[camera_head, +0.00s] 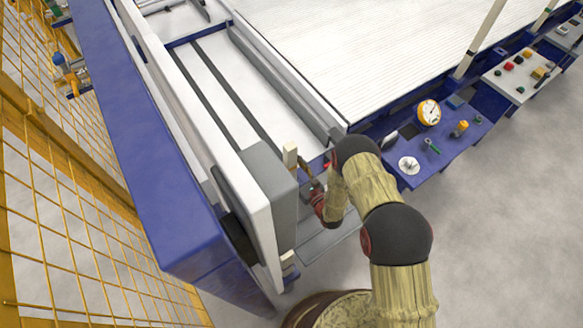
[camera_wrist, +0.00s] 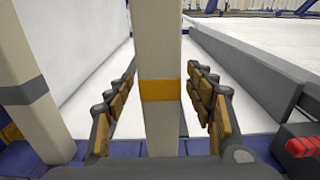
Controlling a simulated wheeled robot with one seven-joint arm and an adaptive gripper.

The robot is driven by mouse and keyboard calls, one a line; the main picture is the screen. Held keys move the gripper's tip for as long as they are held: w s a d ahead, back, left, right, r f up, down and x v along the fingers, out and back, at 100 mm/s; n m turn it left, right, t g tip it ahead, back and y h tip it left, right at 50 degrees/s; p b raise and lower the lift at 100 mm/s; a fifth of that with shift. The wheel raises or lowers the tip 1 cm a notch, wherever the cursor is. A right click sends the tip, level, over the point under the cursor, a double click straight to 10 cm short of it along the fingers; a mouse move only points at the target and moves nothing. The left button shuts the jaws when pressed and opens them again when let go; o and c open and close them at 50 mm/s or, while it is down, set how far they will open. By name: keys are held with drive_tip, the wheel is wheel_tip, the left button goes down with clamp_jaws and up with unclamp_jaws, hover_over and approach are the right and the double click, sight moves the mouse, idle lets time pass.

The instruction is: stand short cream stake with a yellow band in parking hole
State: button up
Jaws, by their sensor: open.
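The cream stake with a yellow band (camera_wrist: 161,90) stands upright in the middle of the wrist view. Its top is cut off by the frame and its foot is hidden behind my gripper's palm. My gripper (camera_wrist: 163,72) is open, one finger on each side of the stake, with visible gaps on both sides. In the head view a cream post (camera_head: 290,156) shows beside my gripper (camera_head: 306,168); it appears to be the same stake. I cannot make out the parking hole in either view.
Another cream stake with a grey band (camera_wrist: 22,90) stands close on the left in the wrist view. A long grey rail (camera_wrist: 245,70) runs along the right. In the head view, a grey block (camera_head: 268,185) lies left of my gripper, and a blue shelf with a gauge (camera_head: 428,112) lies right.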

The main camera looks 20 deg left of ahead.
sight(293, 156)
drive_tip(key=shift+c, duration=1)
clamp_jaws()
drive_tip(key=shift+r+p, duration=2.8)
drive_tip(key=shift+r, duration=1.65)
